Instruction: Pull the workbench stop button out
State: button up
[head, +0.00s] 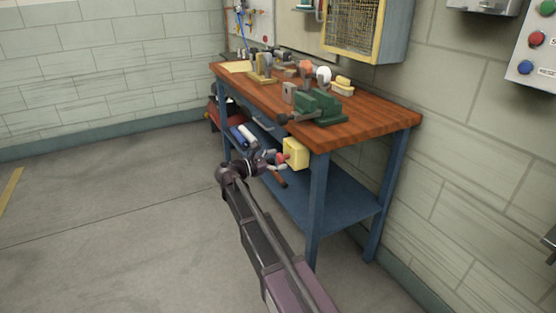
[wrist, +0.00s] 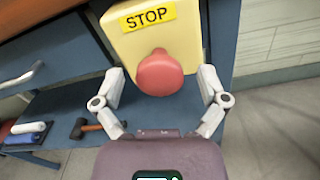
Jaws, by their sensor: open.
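The stop button is a red mushroom knob (wrist: 160,74) on a yellow box (wrist: 190,30) with a STOP label, in the wrist view. The box also shows in the head view (head: 297,153), fixed to the front of the wooden-topped workbench (head: 360,122) below the top's edge. My gripper (wrist: 162,82) is open, with one finger on each side of the red knob. A gap shows between each finger and the knob in the wrist view. In the head view my gripper (head: 279,160) is right in front of the box and hides most of the knob.
A green vise (head: 318,106) and several tools stand on the bench top above. A hammer (wrist: 92,127) and blue and white rolls (wrist: 28,133) lie on the lower shelf. A control panel (head: 535,45) hangs on the right wall. The floor left of the bench is clear.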

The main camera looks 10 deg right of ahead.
jog(key=shift+a, duration=0.1)
jog(key=v, duration=1.1)
jog(key=shift+a, duration=0.35)
jog(key=shift+s, duration=0.15)
jog(key=shift+d, duration=0.1)
jog(key=s+d+f+m+g+y, duration=0.4)
jog(key=s+d+f+m+y, duration=0.35)
jog(key=s+d+f, duration=0.45)
jog(key=s+d+f+m+g+y, duration=0.1)
jog(key=s+f+m+y, duration=0.2)
jog(key=s+m+y, duration=0.25)
jog(key=s+f+m+g+y, duration=0.1)
jog(key=s+f+m+y, duration=0.25)
jog(key=s+m, duration=0.3)
notch_tip(320, 180, up, 32)
jog(key=p, duration=3.2)
jog(key=shift+s+y, duration=0.35)
